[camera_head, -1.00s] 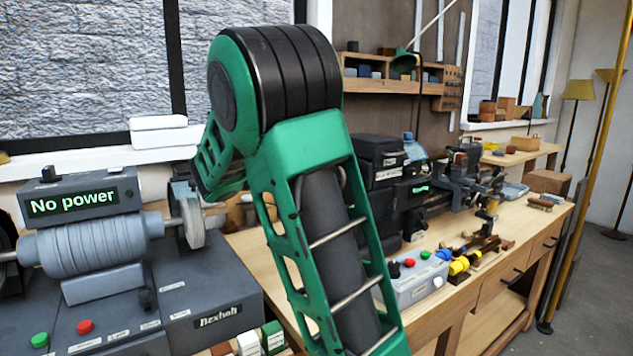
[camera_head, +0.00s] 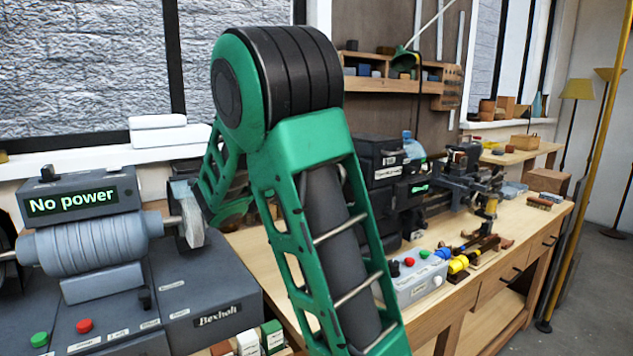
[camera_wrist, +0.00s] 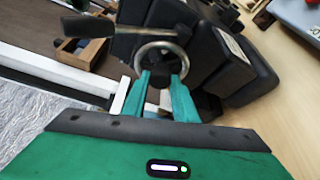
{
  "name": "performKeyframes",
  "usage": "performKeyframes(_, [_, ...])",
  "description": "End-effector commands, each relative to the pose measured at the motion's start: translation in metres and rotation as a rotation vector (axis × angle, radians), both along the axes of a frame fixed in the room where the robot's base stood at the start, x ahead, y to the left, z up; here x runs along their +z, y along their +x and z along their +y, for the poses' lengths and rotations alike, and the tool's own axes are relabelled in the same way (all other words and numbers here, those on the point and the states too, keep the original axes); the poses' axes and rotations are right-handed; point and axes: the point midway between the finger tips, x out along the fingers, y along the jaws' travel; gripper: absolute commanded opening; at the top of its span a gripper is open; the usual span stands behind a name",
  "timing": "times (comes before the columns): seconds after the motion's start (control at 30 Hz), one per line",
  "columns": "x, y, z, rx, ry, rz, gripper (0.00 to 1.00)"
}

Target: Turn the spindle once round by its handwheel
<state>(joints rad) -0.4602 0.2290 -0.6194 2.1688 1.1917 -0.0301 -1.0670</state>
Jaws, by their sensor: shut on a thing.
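The handwheel (camera_wrist: 158,44) is a grey metal ring in the wrist view, on the end of a dark machine body. My gripper (camera_wrist: 162,77) has two teal fingers reaching to its near rim, and they are shut on it. A round knob or hub part shows low between the fingers. The exact contact is too small to make out. In the head view my green arm hides the gripper and the handwheel. The dark lathe (camera_head: 465,180) stands on the bench behind the arm, and the spindle itself cannot be made out.
A grey machine with a "No power" display (camera_head: 72,202) stands at the left. A control box (camera_head: 415,285) with coloured buttons sits on the wooden bench right of my arm. In the wrist view a wooden box (camera_wrist: 85,53) and a dark handle (camera_wrist: 88,27) lie near the wheel.

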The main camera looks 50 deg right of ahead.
Motion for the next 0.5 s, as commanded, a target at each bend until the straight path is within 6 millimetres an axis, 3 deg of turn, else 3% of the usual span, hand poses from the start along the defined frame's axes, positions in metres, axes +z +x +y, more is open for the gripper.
performKeyframes(0.5, [-0.0052, -0.0004, 0.0012, 0.001, -0.057, -0.244, 0.03])
